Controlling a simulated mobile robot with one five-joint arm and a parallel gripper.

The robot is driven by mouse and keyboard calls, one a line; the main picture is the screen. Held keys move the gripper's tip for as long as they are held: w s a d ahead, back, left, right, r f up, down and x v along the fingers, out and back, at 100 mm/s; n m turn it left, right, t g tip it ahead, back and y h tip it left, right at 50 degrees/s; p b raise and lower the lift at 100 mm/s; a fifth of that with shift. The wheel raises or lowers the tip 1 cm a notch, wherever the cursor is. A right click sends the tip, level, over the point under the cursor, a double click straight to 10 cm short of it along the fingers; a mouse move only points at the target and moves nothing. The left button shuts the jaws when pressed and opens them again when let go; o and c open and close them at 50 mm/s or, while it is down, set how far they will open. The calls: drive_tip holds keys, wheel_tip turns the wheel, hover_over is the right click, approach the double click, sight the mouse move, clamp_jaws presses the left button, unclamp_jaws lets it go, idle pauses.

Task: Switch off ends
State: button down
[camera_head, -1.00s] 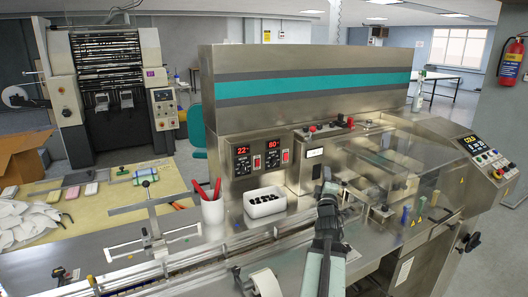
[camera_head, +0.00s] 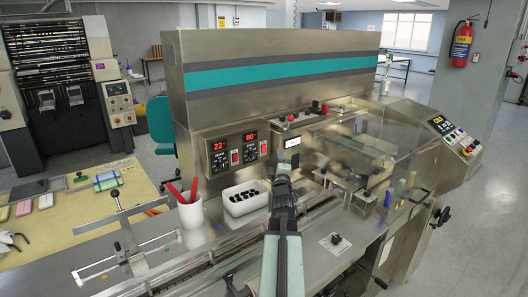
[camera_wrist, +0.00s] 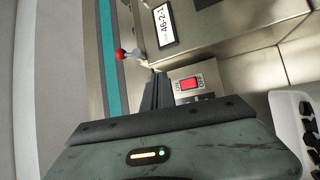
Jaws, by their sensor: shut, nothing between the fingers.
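Two control units with red digits sit on the machine's front panel. The left one (camera_head: 217,151) reads about 22 and the right one (camera_head: 250,142) about 80; their small labels are unreadable. Each has a red rocker switch, the left switch (camera_head: 235,157) and the right switch (camera_head: 264,148). One red switch (camera_wrist: 190,84), marked ON and OFF, is close in the wrist view, apparently the right one. My gripper (camera_head: 283,168) is shut and empty, just right of and below the right switch. In the wrist view its fingers (camera_wrist: 155,88) appear beside the switch plate; contact cannot be told.
A white bin of black pieces (camera_head: 245,199) stands below the panel, near my arm. A white cup with red-handled tools (camera_head: 189,211) is left of it. A small display plate (camera_head: 291,141) is right of the switches. A clear cover (camera_head: 375,145) lies further right.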

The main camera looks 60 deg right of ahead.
sight(264, 148)
drive_tip(key=shift+w+d+f+b, duration=0.25)
drive_tip(key=shift+w+d, duration=0.1)
drive_tip(key=shift+w, duration=0.7)
drive_tip(key=shift+w+d+f+b, duration=0.2)
drive_tip(key=shift+w+d, duration=0.2)
drive_tip(key=shift+w, duration=0.65)
drive_tip(key=shift+w+d+f+b, duration=0.15)
drive_tip(key=shift+w+d+f, duration=0.15)
drive_tip(key=shift+w, duration=0.75)
drive_tip(key=shift+w+d, duration=0.1)
drive_tip(key=shift+w, duration=0.25)
drive_tip(key=shift+w+d+r, duration=0.1)
drive_tip(key=shift+w+r, duration=0.1)
drive_tip(key=shift+w, duration=0.25)
idle(0.5)
